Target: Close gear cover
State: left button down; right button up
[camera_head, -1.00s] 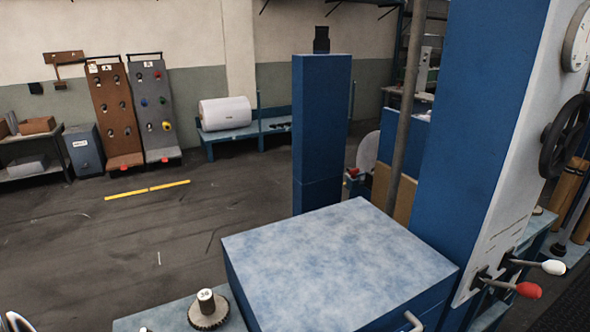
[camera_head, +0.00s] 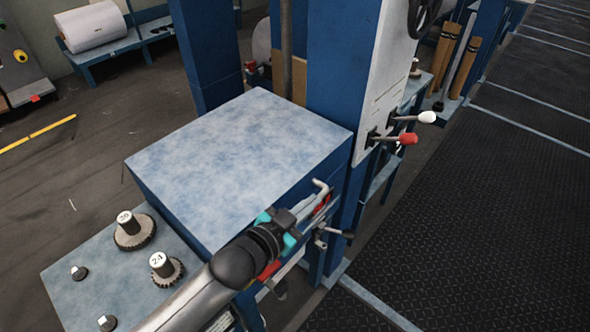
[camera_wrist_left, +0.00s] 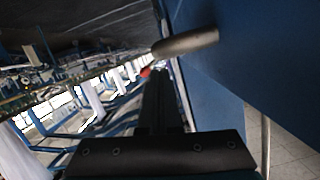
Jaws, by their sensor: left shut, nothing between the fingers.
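The gear cover (camera_head: 240,160) is a blue box with a mottled pale blue top, and its top looks level in the head view. I cannot tell whether it sits fully shut. A pale bent handle (camera_head: 318,190) sticks out from its front side; a grey bar that looks like this handle (camera_wrist_left: 188,41) also shows in the left wrist view, beside a blue panel. My left gripper (camera_head: 323,203) is shut and empty, close by the handle; I cannot tell whether it touches it. In the left wrist view the dark fingers (camera_wrist_left: 160,100) lie together. My right gripper is not in view.
Several gears and pegs, including one marked 24 (camera_head: 164,268), stand on the blue bench (camera_head: 70,290) at the left. A red-knobbed lever (camera_head: 405,139) and a white-knobbed lever (camera_head: 425,117) stick out at the right. The dark ribbed floor (camera_head: 470,230) is clear.

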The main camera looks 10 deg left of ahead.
pick_arm(q)
jog(key=r+p+v, duration=0.2)
jog(key=v, duration=0.8)
jog(key=shift+r, duration=0.25)
jog(key=shift+d, duration=0.15)
